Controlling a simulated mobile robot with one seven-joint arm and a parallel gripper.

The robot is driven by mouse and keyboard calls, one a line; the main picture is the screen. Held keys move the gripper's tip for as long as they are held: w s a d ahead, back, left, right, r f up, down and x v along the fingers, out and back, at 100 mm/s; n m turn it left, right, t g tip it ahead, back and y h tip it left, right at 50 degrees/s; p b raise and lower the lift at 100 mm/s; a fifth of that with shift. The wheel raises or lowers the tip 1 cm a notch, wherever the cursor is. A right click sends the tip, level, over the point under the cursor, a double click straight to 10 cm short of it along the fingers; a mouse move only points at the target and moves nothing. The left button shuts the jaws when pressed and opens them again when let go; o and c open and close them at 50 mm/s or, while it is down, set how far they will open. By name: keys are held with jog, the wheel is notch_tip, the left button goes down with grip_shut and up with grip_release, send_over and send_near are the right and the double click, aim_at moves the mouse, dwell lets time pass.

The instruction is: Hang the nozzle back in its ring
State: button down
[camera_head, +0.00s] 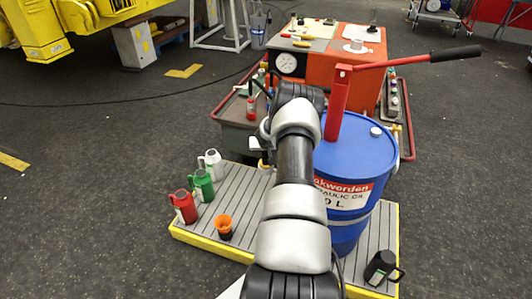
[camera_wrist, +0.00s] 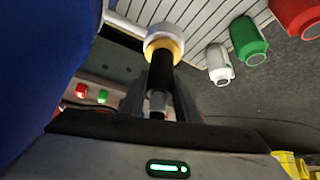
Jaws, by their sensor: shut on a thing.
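In the wrist view my gripper (camera_wrist: 160,98) is shut on the nozzle (camera_wrist: 161,70), a dark cylinder with a brass-coloured collar at its far end. A pale round piece sits at that collar, with a pale rod running left towards the blue drum (camera_wrist: 45,55). I cannot tell whether this pale piece is the ring or part of the nozzle, nor whether the nozzle is inside a ring. In the head view my arm hides the nozzle and most of the gripper, which is left of the drum (camera_head: 352,155).
A slatted platform (camera_head: 240,185) with a yellow edge carries white (camera_head: 211,164), green (camera_head: 202,184) and red (camera_head: 184,206) jugs, an orange cup (camera_head: 224,227) and a black jug (camera_head: 381,267). The drum's red pump handle (camera_head: 410,60) reaches right. An orange machine (camera_head: 320,60) stands behind.

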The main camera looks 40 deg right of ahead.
jog(key=shift+f, duration=0.3)
jog(key=c, duration=1.6)
grip_release()
jog(key=shift+v, duration=5.45)
jog(key=shift+d, duration=0.1)
